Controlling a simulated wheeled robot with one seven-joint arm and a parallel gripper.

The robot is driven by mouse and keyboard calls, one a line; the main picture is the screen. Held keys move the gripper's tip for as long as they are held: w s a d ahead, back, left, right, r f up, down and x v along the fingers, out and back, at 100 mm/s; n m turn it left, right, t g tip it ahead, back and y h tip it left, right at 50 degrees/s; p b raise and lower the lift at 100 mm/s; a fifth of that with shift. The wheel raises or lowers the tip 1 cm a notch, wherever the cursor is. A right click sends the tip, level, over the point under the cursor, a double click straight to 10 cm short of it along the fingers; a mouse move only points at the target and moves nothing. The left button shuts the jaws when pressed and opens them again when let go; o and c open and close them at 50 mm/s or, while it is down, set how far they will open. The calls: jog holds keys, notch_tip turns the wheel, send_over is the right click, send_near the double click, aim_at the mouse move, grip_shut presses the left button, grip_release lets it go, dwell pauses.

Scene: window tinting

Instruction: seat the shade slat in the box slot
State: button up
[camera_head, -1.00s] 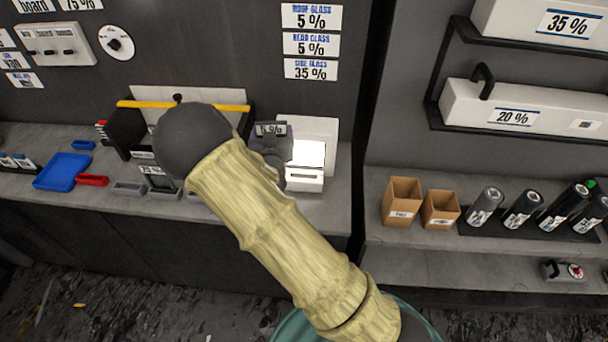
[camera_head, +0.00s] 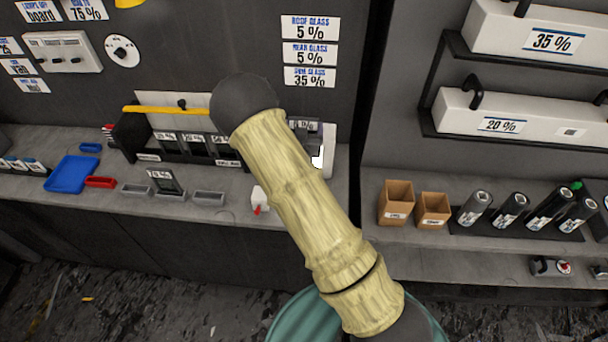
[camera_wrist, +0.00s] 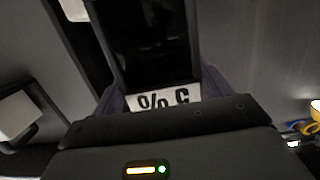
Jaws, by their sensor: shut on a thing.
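Another labelled slat (camera_head: 164,182) stands among small grey trays (camera_head: 209,198) in front of the box. A blue tray (camera_head: 72,174) and a red tray (camera_head: 101,182) lie further left. A white device (camera_head: 328,150) is behind my gripper. A yellow bar (camera_head: 165,110) spans above the box.

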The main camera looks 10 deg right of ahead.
notch_tip(320, 180, down, 12)
jog(key=b, duration=0.5)
jog(key=shift+a+r, duration=0.1)
jog(key=shift+r, duration=0.1)
jog(key=shift+f, duration=0.1)
notch_tip(320, 180, down, 4)
jog(key=b, duration=0.2)
jog(key=shift+f+b, duration=0.15)
jog(key=shift+b, duration=0.2)
jog(key=shift+s+f, duration=0.1)
jog(key=shift+f, duration=0.05)
jog(key=o, duration=1)
